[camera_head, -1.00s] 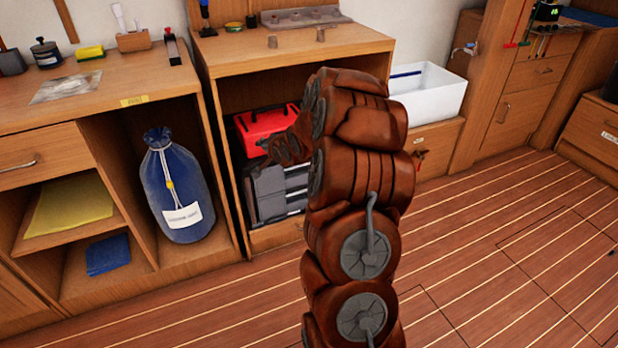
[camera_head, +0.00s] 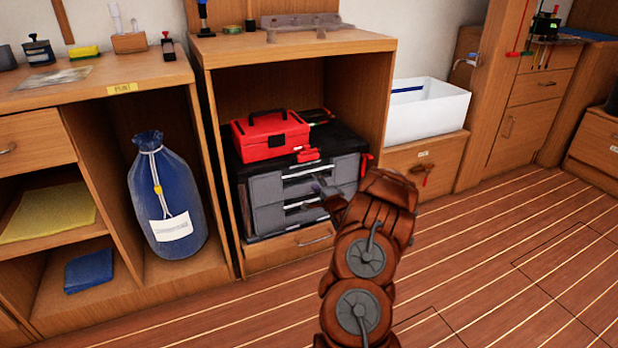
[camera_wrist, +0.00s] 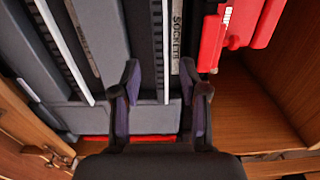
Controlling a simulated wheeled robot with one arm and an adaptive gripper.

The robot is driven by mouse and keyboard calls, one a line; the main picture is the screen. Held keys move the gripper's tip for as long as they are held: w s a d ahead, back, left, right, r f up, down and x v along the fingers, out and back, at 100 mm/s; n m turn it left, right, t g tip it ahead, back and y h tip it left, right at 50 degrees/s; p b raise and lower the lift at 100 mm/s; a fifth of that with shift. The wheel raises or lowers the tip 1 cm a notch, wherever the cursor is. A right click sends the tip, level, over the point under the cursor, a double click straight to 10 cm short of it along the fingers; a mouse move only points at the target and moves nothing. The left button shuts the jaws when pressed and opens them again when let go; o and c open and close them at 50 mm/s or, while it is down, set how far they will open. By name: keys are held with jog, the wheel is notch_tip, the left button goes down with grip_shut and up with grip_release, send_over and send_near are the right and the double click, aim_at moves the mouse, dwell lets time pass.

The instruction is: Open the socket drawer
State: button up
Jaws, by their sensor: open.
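The grey drawer unit (camera_head: 268,222) with several drawers stands inside the wooden cabinet. The socket drawer (camera_head: 283,187) is its upper drawer and looks shut. In the wrist view its "SOCKETS" label (camera_wrist: 177,30) runs sideways, beside a pale handle strip (camera_wrist: 167,50). My gripper (camera_head: 326,195) is in front of the unit's right part. In the wrist view my gripper (camera_wrist: 159,82) is open, one finger on each side of that strip. I cannot tell whether the fingers touch it. My gripper and arm hide part of the lower right drawers.
A red toolbox (camera_head: 270,135) sits on the unit's black top, with a small red item (camera_head: 307,155) near the front edge. The cabinet's right side wall (camera_head: 358,100) is close to the unit. A wooden drawer (camera_head: 287,250) lies below. The floor (camera_head: 480,270) to the right is clear.

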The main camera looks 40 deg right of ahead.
aim_at(309, 174)
jog(key=b+x, duration=0.2)
jog(key=x, duration=0.3)
jog(key=shift+w+f, duration=0.1)
jog(key=shift+f, duration=0.05)
jog(key=shift+r+x, duration=0.2)
jog(key=shift+x, duration=0.7)
grip_shut()
